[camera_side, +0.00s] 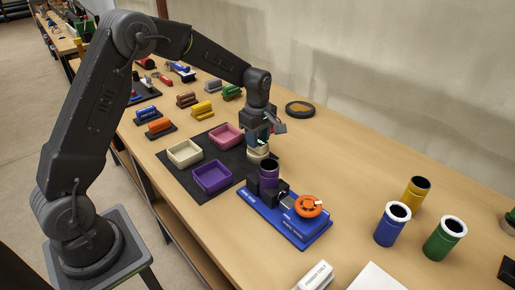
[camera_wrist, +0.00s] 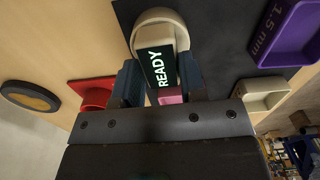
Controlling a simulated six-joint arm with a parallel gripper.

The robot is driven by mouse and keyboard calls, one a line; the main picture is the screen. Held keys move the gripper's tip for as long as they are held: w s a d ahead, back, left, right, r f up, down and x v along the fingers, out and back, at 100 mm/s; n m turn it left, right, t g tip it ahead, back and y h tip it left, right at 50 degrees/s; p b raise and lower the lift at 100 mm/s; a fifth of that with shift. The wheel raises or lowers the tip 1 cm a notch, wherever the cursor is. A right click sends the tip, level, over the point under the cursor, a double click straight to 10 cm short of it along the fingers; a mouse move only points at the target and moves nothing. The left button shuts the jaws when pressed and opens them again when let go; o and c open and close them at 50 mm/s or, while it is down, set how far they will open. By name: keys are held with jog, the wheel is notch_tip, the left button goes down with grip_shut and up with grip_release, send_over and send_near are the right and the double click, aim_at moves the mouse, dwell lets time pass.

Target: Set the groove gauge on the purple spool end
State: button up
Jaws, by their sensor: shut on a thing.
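My gripper (camera_side: 259,139) points down and is shut on the cream groove gauge (camera_side: 258,152). In the wrist view, the gauge (camera_wrist: 158,22) shows a dark display reading "READY" between my two fingers (camera_wrist: 160,85). In the side view, the gauge appears just above and behind the spool's dark open end. I cannot tell whether they touch. The spool end is not discernible in the wrist view.
A purple tray (camera_side: 212,179), a cream tray (camera_side: 184,155) and a pink tray (camera_side: 227,135) lie on a dark mat left of the stand. Blue (camera_side: 391,229), green (camera_side: 443,242) and yellow (camera_side: 415,196) pipes stand at right. A dark round dish (camera_side: 300,109) lies behind my gripper.

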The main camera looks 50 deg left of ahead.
jog(key=shift+c, duration=0.5)
jog(key=shift+r, duration=0.25)
jog(key=shift+r, duration=3.8)
jog(key=s+d+r, duration=0.8)
jog(key=d+r, duration=0.2)
jog(key=d, duration=0.3)
jog(key=shift+s+d+m, duration=0.2)
jog(key=shift+d+m, duration=0.05)
jog(key=shift+m, duration=0.05)
